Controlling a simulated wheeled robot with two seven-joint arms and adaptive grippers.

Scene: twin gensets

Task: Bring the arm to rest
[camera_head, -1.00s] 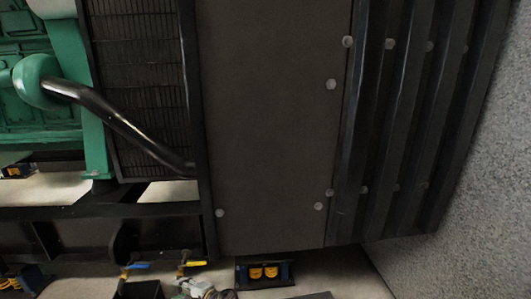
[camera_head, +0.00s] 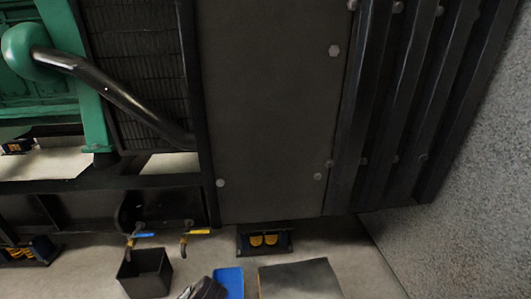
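At the bottom edge of the head view, left of centre, a grey and black part (camera_head: 205,290) shows, cut off by the frame. It looks like the end of one of my arms, probably my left gripper, but its fingers cannot be made out. It appears low in front of the floor, between a black open box and a blue flat item. I see nothing held in it. My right arm and gripper are not in view.
The genset's dark panel (camera_head: 270,110), ribbed end (camera_head: 400,100) and green engine (camera_head: 40,70) fill the upper view. Blue- and yellow-handled valves (camera_head: 140,236) hang beneath. A black box (camera_head: 145,273), blue item (camera_head: 228,281) and dark slab (camera_head: 300,280) stand low. A grey wall (camera_head: 480,200) is right.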

